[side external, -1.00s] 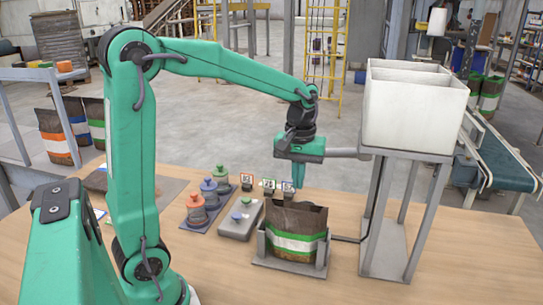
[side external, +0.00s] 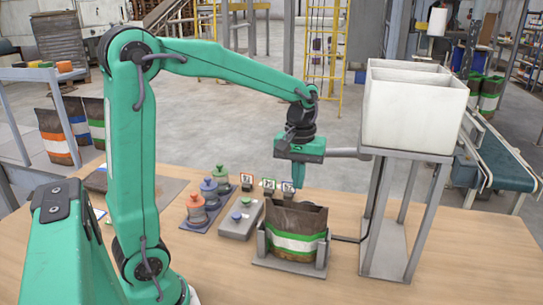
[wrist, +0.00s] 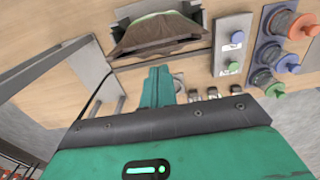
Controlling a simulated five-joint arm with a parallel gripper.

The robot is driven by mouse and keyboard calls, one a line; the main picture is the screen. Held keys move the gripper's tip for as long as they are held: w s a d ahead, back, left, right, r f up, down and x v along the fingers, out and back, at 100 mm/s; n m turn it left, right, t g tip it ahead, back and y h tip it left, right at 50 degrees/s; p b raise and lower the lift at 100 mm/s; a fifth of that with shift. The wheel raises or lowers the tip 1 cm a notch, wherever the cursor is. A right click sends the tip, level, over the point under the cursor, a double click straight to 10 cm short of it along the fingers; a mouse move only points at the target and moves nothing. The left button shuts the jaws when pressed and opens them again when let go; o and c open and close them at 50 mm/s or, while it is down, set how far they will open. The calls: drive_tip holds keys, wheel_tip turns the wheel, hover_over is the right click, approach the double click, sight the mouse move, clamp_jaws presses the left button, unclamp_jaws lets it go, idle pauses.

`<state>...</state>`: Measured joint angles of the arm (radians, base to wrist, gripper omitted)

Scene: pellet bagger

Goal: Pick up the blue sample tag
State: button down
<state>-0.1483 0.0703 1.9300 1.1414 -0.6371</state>
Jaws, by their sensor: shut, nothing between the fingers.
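Three small tags stand in a row on the table behind the bag. The blue sample tag (side external: 288,187) is at the right end of the row, small in the side view. My gripper (side external: 299,184) points down just to the right of it, apart from it, with the fingers together and empty. In the wrist view my gripper (wrist: 159,72) shows as one closed green wedge. The tags show there as small shapes to its right, too edge-on to read their colours.
An orange tag (side external: 247,181) and a green tag (side external: 269,186) stand left of the blue one. An open brown bag (side external: 294,229) sits in a holder in front. A grey button box (side external: 240,218) and several coloured pots are left. A white hopper (side external: 415,105) stands right.

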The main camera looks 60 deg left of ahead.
drive_tip(key=c, duration=2.2)
unclamp_jaws()
drive_tip(key=c, duration=1.5)
unclamp_jaws()
drive_tip(key=shift+r, duration=0.1)
wheel_tip(320, 180, up, 5)
drive_tip(key=n, duration=1.8)
hover_over(289, 191)
drive_tip(key=f, duration=1.8)
drive_tip(key=shift+a, duration=0.2)
